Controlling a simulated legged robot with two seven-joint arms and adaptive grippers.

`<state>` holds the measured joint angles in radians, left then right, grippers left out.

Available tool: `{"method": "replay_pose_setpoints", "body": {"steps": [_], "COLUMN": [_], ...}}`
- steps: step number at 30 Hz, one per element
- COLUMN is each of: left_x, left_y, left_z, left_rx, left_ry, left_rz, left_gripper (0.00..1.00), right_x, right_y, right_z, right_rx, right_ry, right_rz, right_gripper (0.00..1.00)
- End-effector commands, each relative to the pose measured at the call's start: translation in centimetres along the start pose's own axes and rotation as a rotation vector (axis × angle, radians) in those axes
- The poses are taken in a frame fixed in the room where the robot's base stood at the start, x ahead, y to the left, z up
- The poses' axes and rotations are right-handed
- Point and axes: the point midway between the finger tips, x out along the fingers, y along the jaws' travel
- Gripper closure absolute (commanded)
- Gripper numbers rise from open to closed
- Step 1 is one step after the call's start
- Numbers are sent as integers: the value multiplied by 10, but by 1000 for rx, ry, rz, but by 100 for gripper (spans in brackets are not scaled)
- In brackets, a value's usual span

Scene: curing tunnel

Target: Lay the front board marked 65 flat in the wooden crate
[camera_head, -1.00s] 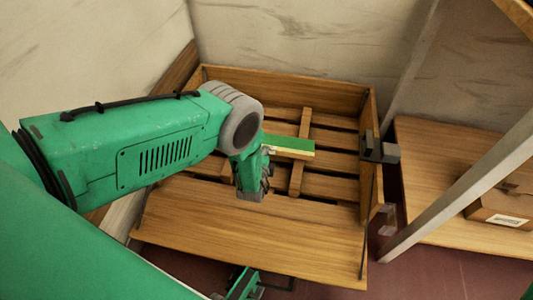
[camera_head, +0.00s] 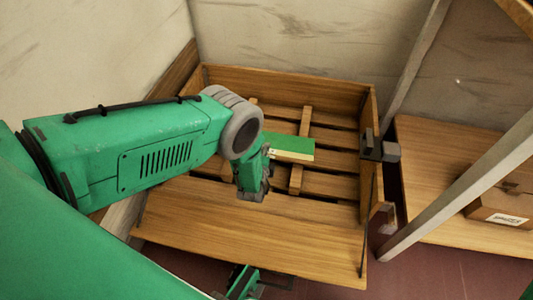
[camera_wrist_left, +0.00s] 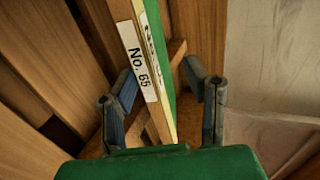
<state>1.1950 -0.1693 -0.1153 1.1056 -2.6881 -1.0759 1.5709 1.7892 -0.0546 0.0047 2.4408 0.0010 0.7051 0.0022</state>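The front board marked 65 (camera_head: 291,144) is a thin panel with a green face and a pale edge. In the head view it is over the slatted floor of the wooden crate (camera_head: 250,222), green face up; I cannot tell whether it touches the slats. In the left wrist view the pale edge of the board (camera_wrist_left: 150,85) carries a white "No. 65" label. My left gripper (camera_head: 254,190) reaches down into the crate; its fingers (camera_wrist_left: 163,90) are spread on either side of the board, with a gap on the right.
A dark latch-like block (camera_head: 380,148) is on the crate's right wall. A grey post (camera_head: 463,185) slants beside it. A cardboard box (camera_head: 500,205) sits on a wooden surface at the right. Walls close in behind the crate.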

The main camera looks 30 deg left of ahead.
Motion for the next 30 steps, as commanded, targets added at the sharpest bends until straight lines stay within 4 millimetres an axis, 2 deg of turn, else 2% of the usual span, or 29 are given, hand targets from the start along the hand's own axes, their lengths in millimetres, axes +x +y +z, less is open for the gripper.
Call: {"method": "replay_pose_setpoints", "body": {"steps": [11,16,24,30], "left_x": [-6,-30,-84,-112], "left_y": [0,0,1,2], "left_z": [0,-1,-1,-1], "left_rx": [0,2,2,1], "left_ry": [0,1,1,0], "left_rz": [1,2,2,2], "left_gripper": [60,60,60,60], "right_x": [-1,-1,-1,-1], "right_y": [0,0,0,0], "right_z": [1,1,1,1], "right_rx": [0,0,0,0], "right_ry": [3,3,3,3], "right_rz": [0,0,0,0], "right_gripper": [59,59,59,59]}}
